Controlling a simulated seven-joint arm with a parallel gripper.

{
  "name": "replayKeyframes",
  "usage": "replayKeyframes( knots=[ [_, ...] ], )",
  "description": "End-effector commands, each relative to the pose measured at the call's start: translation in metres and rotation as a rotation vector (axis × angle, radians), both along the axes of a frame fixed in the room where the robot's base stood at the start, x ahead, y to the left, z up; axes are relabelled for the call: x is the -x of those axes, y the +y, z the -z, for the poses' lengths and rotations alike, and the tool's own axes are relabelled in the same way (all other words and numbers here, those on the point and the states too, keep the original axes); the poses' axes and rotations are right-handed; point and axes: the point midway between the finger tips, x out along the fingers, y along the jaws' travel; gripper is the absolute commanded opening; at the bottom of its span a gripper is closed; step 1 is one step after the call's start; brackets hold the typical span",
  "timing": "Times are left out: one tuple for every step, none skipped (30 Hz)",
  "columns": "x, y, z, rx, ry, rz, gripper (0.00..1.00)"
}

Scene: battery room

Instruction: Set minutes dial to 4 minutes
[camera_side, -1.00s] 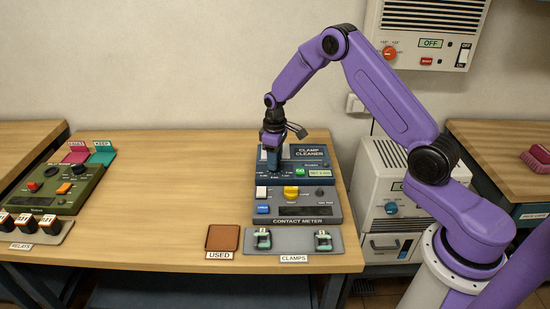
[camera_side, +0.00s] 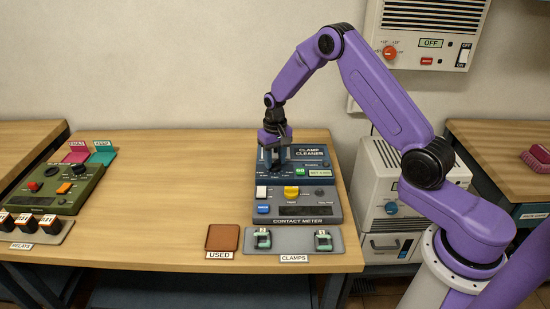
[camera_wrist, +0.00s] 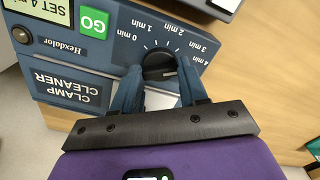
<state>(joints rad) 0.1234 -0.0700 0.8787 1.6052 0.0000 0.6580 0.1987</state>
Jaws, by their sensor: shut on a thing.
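The clamp cleaner (camera_side: 310,153) is a blue panel at the back of the table; it also fills the wrist view (camera_wrist: 110,50), upside down. Its black minutes dial (camera_wrist: 157,62) has marks from 0 to 4 min around it. My gripper (camera_side: 277,168) points down over the panel's left part and hides the dial in the side view. In the wrist view, my gripper's blue fingers (camera_wrist: 159,73) are shut on the dial from both sides. The dial's ridge lies roughly toward the 4 min side, but its exact setting is hard to read.
A green GO button (camera_wrist: 94,22) and a "SET 4 mi" display (camera_wrist: 45,10) are on the same panel. The contact meter (camera_side: 298,205) stands in front, then the clamps tray (camera_side: 292,240). A brown USED pad (camera_side: 222,238) lies left. The table's middle is clear.

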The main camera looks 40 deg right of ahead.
Motion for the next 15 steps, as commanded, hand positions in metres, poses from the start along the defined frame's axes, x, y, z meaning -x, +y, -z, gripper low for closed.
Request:
replayKeyframes(
  knots=[
    [-0.0003, 0.0, -0.0006, 0.0, -0.001, 0.008, 0.12],
    [-0.0003, 0.0, -0.0006, 0.0, -0.001, 0.012, 0.12],
    [-0.0003, 0.0001, -0.0006, 0.0, -0.001, 0.017, 0.12],
    [-0.0003, 0.0001, -0.0006, 0.0, -0.001, 0.02, 0.12],
    [-0.0003, 0.0001, -0.0006, 0.0, -0.001, 0.023, 0.12],
    [-0.0003, 0.0001, -0.0006, 0.0, -0.001, 0.025, 0.12],
    [-0.0003, 0.0001, -0.0006, 0.0, -0.001, 0.027, 0.12],
    [-0.0003, 0.0001, -0.0006, 0.0, -0.001, 0.028, 0.12],
    [-0.0003, 0.0001, -0.0006, 0.0, -0.001, 0.028, 0.12],
    [-0.0003, 0.0001, -0.0006, -0.001, -0.001, 0.028, 0.12],
    [-0.0003, 0.0001, -0.0006, -0.001, -0.001, 0.029, 0.12],
    [-0.0003, 0.0001, -0.0006, -0.001, -0.001, 0.029, 0.12],
    [-0.0004, 0.0001, -0.0006, -0.001, -0.001, 0.029, 0.12],
    [-0.0004, 0.0001, -0.0006, -0.001, -0.001, 0.029, 0.12],
    [-0.0004, 0.0001, -0.0006, -0.001, -0.001, 0.029, 0.12]
  ],
)
